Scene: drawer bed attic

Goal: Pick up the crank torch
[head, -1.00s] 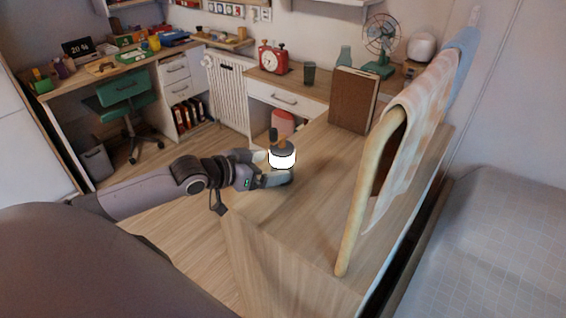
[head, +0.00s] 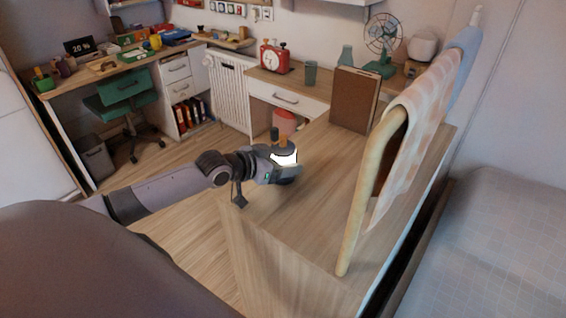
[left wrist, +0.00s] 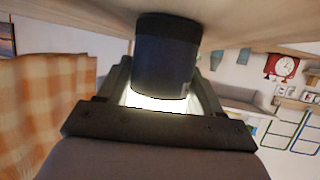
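The bright band is partly hidden behind the gripper. My right gripper is not in view.
A brown upright box (head: 354,100) stands further back on the wooden top (head: 310,215). A wooden rail draped with checked cloth (head: 407,135) rises at the right. The near part of the top is clear. A desk with a red clock (head: 274,57) stands beyond.

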